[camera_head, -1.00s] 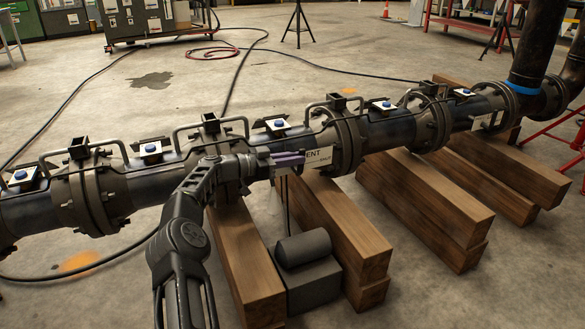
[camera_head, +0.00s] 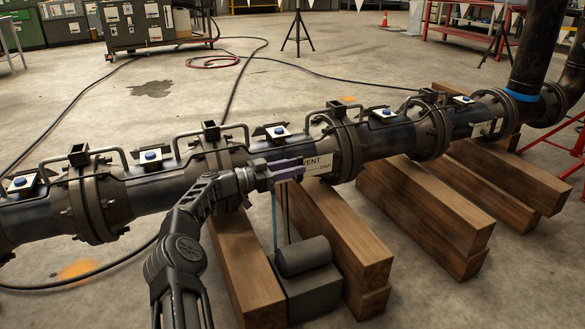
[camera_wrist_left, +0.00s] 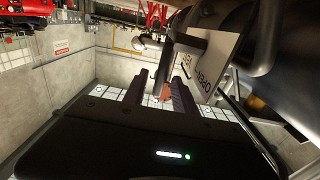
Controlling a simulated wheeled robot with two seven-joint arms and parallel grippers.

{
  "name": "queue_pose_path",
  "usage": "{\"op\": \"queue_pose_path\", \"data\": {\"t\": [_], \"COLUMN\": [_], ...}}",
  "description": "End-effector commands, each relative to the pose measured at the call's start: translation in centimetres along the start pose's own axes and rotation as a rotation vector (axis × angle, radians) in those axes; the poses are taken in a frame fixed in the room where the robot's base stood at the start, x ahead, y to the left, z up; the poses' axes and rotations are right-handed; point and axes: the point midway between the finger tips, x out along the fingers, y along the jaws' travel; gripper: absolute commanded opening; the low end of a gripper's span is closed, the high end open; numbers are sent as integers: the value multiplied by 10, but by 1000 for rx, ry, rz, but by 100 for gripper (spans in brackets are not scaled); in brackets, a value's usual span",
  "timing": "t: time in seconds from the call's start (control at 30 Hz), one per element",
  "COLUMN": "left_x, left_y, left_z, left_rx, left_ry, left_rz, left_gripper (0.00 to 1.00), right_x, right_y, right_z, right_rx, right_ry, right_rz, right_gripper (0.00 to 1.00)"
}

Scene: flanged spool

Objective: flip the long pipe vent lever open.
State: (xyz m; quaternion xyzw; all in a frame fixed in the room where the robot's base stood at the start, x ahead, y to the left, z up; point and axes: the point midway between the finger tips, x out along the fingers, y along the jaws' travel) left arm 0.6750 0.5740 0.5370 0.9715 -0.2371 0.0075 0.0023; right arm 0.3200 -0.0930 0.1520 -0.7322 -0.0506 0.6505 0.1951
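The vent's white sign (camera_head: 319,164) hangs on the front of the long dark pipe (camera_head: 384,136); the sign also shows in the left wrist view (camera_wrist_left: 210,65). My left gripper (camera_head: 290,168), with purple fingers, is just left of the sign at the pipe's front. In the left wrist view its fingers (camera_wrist_left: 160,95) are apart. A grey rod (camera_wrist_left: 163,62) with a reddish end, likely the vent lever, reaches down between them; I cannot tell whether they touch it. In the head view the gripper hides the lever. A thin blue vertical streak (camera_head: 275,222) shows below the gripper. My right gripper is out of view.
A grey box with a dark cylinder (camera_head: 303,256) stands on the floor below the vent. Wooden beams (camera_head: 247,258) lie under the pipe on both sides of it. Bent handles (camera_head: 210,133) and flanges line the pipe.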

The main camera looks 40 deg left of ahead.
Motion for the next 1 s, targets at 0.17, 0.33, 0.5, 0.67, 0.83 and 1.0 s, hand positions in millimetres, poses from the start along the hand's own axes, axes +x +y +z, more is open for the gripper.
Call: {"op": "queue_pose_path", "data": {"t": [0.17, 0.33, 0.5, 0.67, 0.83, 1.0], "left_x": [0, -4, -23, -50, -72, -78], "left_y": [0, -1, -1, -1, 0, 0], "left_z": [0, -1, -2, -3, -2, 0], "left_rx": [1, 0, -1, -1, 0, 0], "left_ry": [0, -1, -2, -2, -1, 0], "left_rz": [0, -1, -3, -3, -1, 0], "left_gripper": [35, 35, 35, 35, 35, 35], "right_x": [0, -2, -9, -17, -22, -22], "right_y": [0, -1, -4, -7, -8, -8], "right_z": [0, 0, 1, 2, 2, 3], "right_rx": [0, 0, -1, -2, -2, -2], "right_ry": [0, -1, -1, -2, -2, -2], "right_rz": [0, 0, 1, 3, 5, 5], "right_gripper": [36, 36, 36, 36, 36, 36]}}
